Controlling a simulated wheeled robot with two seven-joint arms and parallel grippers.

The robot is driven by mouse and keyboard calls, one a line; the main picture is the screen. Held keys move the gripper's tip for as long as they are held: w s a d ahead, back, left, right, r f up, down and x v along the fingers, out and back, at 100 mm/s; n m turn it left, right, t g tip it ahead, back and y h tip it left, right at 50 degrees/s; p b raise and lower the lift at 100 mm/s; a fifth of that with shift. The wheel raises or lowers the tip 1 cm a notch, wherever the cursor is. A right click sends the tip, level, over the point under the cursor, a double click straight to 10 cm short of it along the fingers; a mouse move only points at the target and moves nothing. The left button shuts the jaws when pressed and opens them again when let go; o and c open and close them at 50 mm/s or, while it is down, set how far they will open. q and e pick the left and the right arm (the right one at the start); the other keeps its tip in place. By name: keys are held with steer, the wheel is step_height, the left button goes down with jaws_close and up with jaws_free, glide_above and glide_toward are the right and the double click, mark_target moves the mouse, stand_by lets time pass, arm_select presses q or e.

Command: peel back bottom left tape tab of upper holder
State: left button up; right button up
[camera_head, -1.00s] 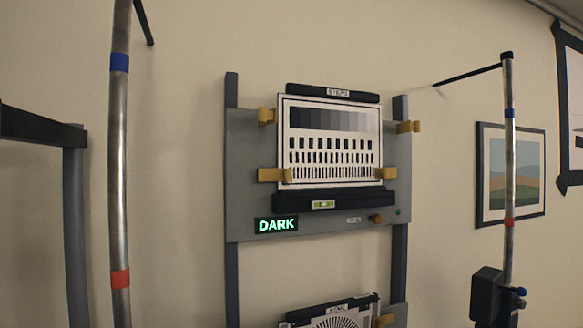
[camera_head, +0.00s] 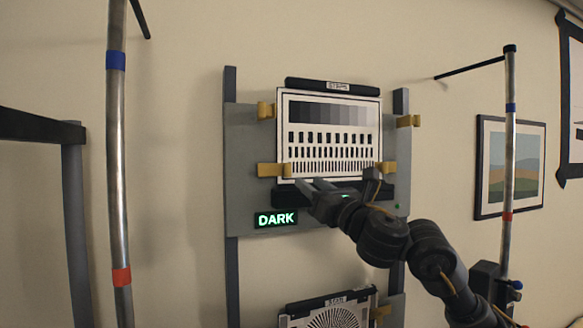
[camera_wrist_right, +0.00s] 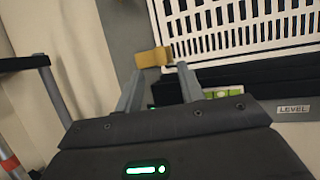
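The upper holder (camera_head: 240,145) is a grey panel on two dark posts, bearing a white test chart (camera_head: 330,112). Its bottom left tape tab (camera_head: 270,170) is yellow and lies across the chart's lower left corner. My right gripper (camera_head: 304,184) is just below and right of this tab in the head view. In the right wrist view, the open fingers (camera_wrist_right: 162,72) point at the tab (camera_wrist_right: 153,57), which shows between and just past their tips. I cannot tell whether they touch it. My left gripper is not in view.
Other yellow tabs sit at the upper left (camera_head: 265,110), upper right (camera_head: 408,121) and lower right (camera_head: 386,168). A dark ledge with a green level (camera_wrist_right: 222,92) runs below the chart. A lit DARK sign (camera_head: 276,219) is below. Metal poles stand left (camera_head: 117,180) and right (camera_head: 509,150).

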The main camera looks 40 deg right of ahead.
mark_target(290, 167)
steer(key=p+x, duration=0.3)
steer(key=x, duration=0.6)
steer(key=shift+f, duration=0.1)
steer(key=shift+c, duration=0.3)
jaws_close()
